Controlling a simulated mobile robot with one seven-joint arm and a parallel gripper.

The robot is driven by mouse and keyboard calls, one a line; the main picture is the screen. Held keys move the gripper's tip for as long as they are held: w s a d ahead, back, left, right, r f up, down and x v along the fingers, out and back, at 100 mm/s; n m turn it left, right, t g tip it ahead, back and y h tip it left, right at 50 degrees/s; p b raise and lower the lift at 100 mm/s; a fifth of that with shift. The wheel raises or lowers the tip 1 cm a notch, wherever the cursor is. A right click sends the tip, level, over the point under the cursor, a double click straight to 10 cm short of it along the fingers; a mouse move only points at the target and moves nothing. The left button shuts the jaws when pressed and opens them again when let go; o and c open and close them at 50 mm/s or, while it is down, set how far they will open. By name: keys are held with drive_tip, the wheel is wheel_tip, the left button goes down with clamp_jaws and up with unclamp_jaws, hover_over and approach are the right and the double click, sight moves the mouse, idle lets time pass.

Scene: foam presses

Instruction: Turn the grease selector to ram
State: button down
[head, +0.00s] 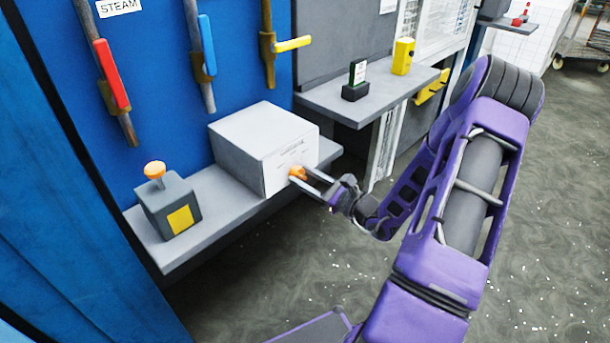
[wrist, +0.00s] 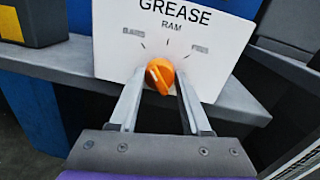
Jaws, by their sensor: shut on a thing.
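The grease selector is an orange knob (wrist: 160,75) on the white front plate (wrist: 215,55) of a grey box. The plate reads GREASE, with RAM at the top centre and a smaller, blurred label on each side. A pale mark on the knob seems to lean up and left of RAM; its exact setting is hard to tell. My gripper (wrist: 159,92) is shut on the knob, one finger on each side. In the head view, my gripper (head: 311,180) reaches the grey box (head: 245,140) from the right, and the knob (head: 298,173) is partly hidden by the fingers.
The box stands on a grey shelf (head: 215,232) beside a grey block with an orange button (head: 155,169). Red, blue and yellow levers (head: 112,75) hang on the blue wall above. A higher shelf (head: 330,100) holds a dark device (head: 356,82) and a yellow one (head: 403,56).

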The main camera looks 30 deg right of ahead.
drive_tip(key=m+p, duration=0.3)
drive_tip(key=m, duration=0.1)
drive_tip(key=shift+r+t, duration=0.1)
drive_tip(key=shift+t, duration=0.2)
drive_tip(key=shift+m+p, duration=1.3)
drive_tip(key=shift+m, duration=0.6)
drive_tip(key=shift+f, duration=0.2)
drive_tip(key=shift+c, duration=1.8)
unclamp_jaws()
drive_tip(key=v, duration=1.7)
drive_tip(key=shift+s, duration=0.25)
drive_tip(key=shift+w+r, duration=0.1)
